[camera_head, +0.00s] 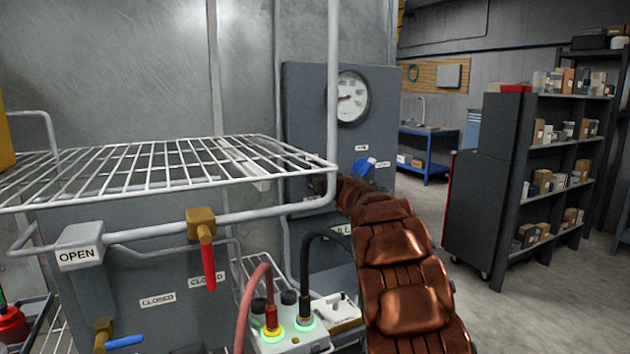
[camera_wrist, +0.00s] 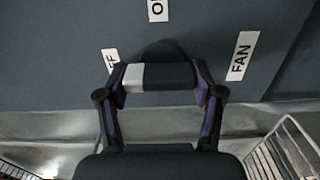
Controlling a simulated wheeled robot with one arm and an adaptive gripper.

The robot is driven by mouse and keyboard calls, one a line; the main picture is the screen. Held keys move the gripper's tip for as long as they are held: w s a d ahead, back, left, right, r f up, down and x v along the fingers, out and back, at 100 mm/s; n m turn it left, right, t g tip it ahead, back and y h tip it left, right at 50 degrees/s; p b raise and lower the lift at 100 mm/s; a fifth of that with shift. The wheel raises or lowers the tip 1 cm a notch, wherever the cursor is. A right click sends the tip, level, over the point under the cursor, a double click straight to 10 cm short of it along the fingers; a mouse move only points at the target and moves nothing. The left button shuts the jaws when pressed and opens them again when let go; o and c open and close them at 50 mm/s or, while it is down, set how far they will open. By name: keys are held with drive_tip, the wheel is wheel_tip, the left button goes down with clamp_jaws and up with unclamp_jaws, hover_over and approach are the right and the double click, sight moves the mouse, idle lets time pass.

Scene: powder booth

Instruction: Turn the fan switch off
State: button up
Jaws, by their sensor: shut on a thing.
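The fan switch (camera_wrist: 165,76) is a dark bar-shaped knob with a pale mark at its left end, on a grey panel in the wrist view. A FAN label (camera_wrist: 242,56) sits to its right. A partly hidden label ending in F (camera_wrist: 110,60) is just above the knob's pale end, and a cut-off label starting with O (camera_wrist: 157,10) is above. My gripper (camera_wrist: 159,78) is shut on the knob, one finger at each end. In the head view my copper-coloured arm reaches to the grey panel (camera_head: 305,120), and the switch is hidden there.
A wire rack (camera_head: 180,165) and pipes stand left of my arm. A box with lit cable plugs (camera_head: 290,343) is below. Open floor lies right, before shelves (camera_head: 490,190).

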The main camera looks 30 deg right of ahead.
idle(0.4)
drive_tip(key=o, duration=1.1)
drive_tip(key=shift+o, duration=0.2)
drive_tip(key=s+a, duration=0.1)
drive_tip(key=s, duration=1.1)
